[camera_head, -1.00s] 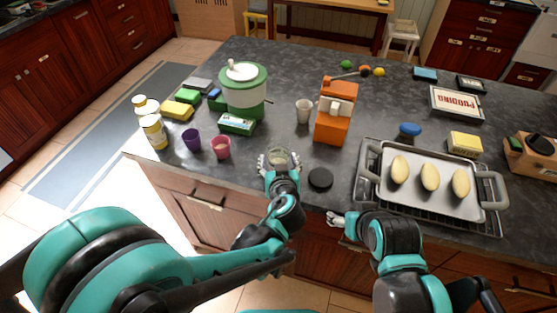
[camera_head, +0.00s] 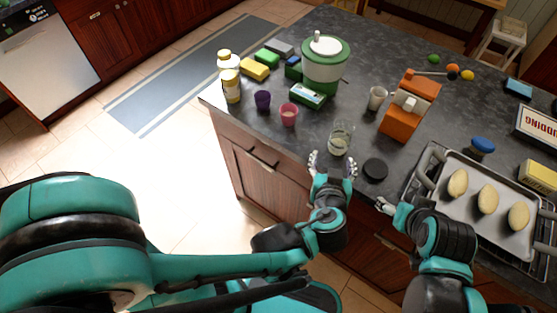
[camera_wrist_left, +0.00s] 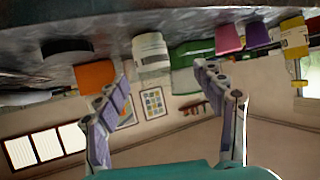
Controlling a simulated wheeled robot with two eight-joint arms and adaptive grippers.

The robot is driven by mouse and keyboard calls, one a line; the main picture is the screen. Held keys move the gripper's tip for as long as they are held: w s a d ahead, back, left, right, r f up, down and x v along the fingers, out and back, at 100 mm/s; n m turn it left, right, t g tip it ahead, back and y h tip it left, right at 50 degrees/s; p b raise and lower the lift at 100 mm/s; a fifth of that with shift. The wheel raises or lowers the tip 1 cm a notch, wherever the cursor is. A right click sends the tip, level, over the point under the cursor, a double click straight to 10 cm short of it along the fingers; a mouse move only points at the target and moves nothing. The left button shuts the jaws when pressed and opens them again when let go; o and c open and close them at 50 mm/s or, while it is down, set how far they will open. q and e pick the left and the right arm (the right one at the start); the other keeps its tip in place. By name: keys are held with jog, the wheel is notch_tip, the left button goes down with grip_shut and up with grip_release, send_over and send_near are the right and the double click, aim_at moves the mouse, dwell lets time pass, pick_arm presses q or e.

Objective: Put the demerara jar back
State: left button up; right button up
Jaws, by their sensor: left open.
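A clear glass jar (camera_head: 340,138) with pale contents stands upright on the dark counter near its front edge. I cannot read a label on it in the head view. My left gripper (camera_head: 333,163) is open and empty just in front of the jar, with its fingertips apart from it. In the left wrist view, the open fingers (camera_wrist_left: 165,85) frame a pale cylinder (camera_wrist_left: 151,53), which may be the jar or the cup behind it. A black round lid (camera_head: 375,168) lies to the right of the jar. My right gripper (camera_head: 385,205) is at the counter edge, its fingers too small to judge.
A grey cup (camera_head: 377,98) and an orange carton (camera_head: 408,112) stand behind the jar. A purple cup (camera_head: 262,100), a red cup (camera_head: 289,114) and a green-and-white canister (camera_head: 325,65) stand to the left. A tray (camera_head: 448,200) with bread rolls is at right.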

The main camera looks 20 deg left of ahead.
pick_arm(q)
jog(key=s+a+g, duration=0.3)
jog(key=s+a, duration=0.1)
jog(key=a, duration=0.4)
jog(key=s+a+g+h, duration=0.1)
jog(key=s+a, duration=0.3)
jog(key=a, duration=0.5)
jog(key=shift+r+m+g, duration=0.3)
jog(key=shift+m+g, duration=0.1)
jog(key=shift+g, duration=0.5)
